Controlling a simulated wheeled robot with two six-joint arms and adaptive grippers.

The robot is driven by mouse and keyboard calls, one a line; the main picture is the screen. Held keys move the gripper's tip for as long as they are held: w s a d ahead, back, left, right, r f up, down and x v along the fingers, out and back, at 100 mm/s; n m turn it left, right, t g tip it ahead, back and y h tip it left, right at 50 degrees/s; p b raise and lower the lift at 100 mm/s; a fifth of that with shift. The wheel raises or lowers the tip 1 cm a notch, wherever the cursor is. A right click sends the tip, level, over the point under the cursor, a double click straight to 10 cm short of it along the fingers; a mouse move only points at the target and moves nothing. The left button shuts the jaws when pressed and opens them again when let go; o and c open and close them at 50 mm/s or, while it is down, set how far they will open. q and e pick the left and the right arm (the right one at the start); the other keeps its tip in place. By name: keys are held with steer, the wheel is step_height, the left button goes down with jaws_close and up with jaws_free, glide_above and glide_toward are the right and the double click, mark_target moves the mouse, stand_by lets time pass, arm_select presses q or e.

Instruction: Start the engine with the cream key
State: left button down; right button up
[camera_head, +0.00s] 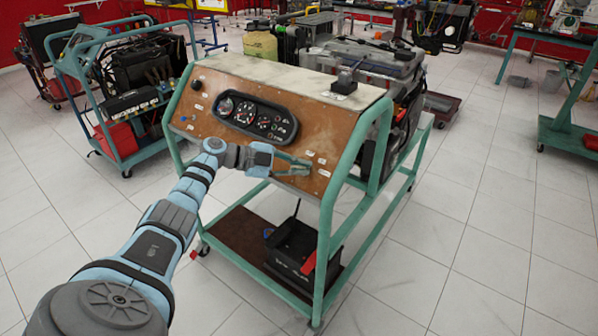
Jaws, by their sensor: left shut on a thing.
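My left gripper (296,168) is at the right part of the brown instrument panel (220,141) of the engine trainer. Its fingers reach the panel face below and right of the gauge cluster (257,115). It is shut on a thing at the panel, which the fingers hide. I cannot make out the cream key or its colour, nor whether it sits in the ignition switch. Small white labels (322,161) show beside the fingertips. My right gripper is not in view.
The trainer's green frame (329,215) stands on a tiled floor, with a black battery box (297,249) on its lower shelf. A green cart (124,143) stands behind at left. A green bench (566,127) is at far right. The floor at right is free.

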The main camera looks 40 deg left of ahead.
arm_select(q)
steer(key=shift+f, duration=0.1)
stand_by(0.4)
steer(key=c, duration=1.7)
jaws_free()
steer(key=v, duration=1.2)
steer(key=shift+w+r, duration=0.1)
steer(key=shift+r, duration=0.1)
